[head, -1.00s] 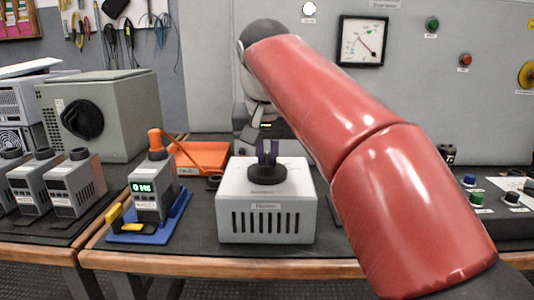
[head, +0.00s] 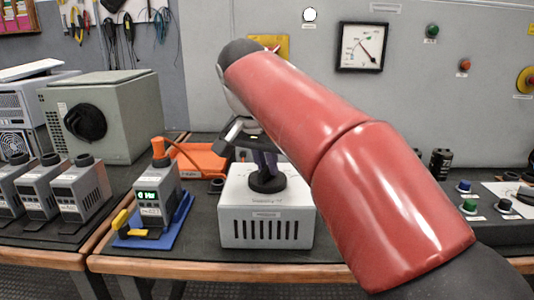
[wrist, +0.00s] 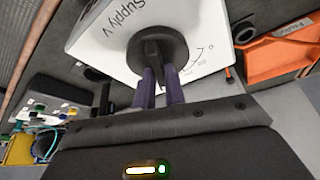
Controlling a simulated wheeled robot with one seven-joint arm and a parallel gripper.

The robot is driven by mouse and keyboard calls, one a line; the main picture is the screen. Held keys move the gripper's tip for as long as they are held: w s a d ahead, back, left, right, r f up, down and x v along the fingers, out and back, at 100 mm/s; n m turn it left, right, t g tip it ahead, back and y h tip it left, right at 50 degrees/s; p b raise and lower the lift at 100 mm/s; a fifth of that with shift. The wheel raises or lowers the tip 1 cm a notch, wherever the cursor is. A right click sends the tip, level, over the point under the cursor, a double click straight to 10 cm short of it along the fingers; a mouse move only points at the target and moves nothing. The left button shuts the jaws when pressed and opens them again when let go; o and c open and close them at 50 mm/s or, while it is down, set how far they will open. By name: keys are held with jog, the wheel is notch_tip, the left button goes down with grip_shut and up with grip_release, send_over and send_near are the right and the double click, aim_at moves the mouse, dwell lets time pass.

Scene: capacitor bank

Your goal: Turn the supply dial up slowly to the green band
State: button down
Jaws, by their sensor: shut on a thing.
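The supply dial (head: 268,183) is a black round knob with a raised grip bar on top of a white slotted box (head: 240,208). In the wrist view the dial (wrist: 178,50) sits beside the printing "Supply V" and a scale arc with a 0. My gripper (head: 267,163) is over the dial, and its purple fingers (wrist: 161,80) are shut on the grip bar. A square wall meter (head: 349,48) has a needle pivoted at lower right, pointing up-left. The green marks on its face are small; I cannot tell whether the needle is in the green band.
A green-grey cabinet (head: 130,110) with a large black knob is at left. A control panel with coloured buttons (head: 468,206) is at right.

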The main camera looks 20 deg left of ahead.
jog(key=shift+r+m+h+p, duration=0.1)
jog(key=shift+m+h+p, duration=0.2)
jog(key=shift+m+p, duration=0.25)
jog(key=shift+m, duration=0.25)
jog(key=c, duration=1.5)
grip_release()
jog(key=shift+o, duration=0.2)
jog(key=p+v, duration=0.2)
jog(key=v, duration=0.5)
jog(key=shift+s+a+r, duration=0.15)
jog(key=shift+r, duration=0.15)
